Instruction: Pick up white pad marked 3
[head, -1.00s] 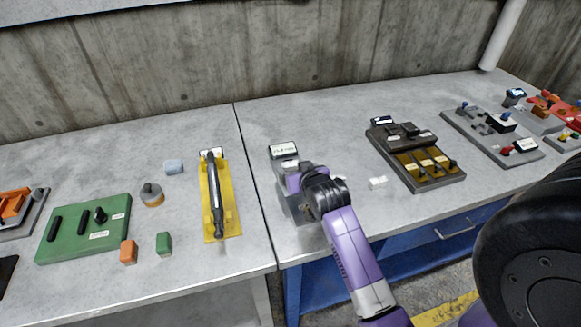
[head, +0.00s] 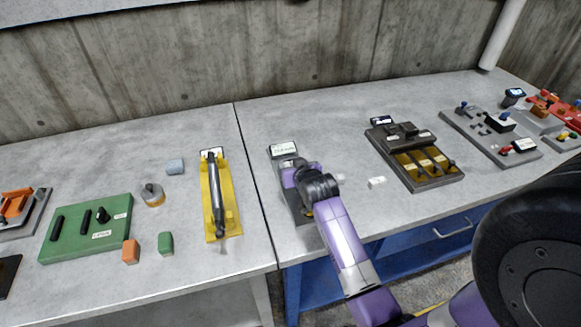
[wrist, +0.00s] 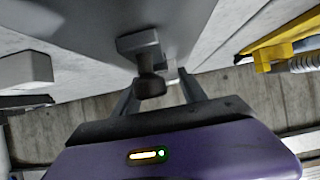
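A small white pad (head: 377,182) lies on the right-hand bench, right of my arm. A second small white piece (head: 340,177) shows just beside my wrist. No number is legible on either. A pale block (wrist: 25,68) is at the left of the wrist view; I cannot tell if it is one of these. My gripper (wrist: 158,98) has its two fingers apart, with a dark knob on a grey mount (wrist: 148,62) showing between and beyond them. In the head view my gripper's fingers are hidden by my purple wrist, over a grey labelled device (head: 283,151).
A yellow stand with a dark bar (head: 228,195) is left of my arm; its yellow also shows in the wrist view (wrist: 270,50). A dark panel with yellow slots (head: 440,180) stands to the right. A green panel (head: 75,245) and loose blocks lie farther left.

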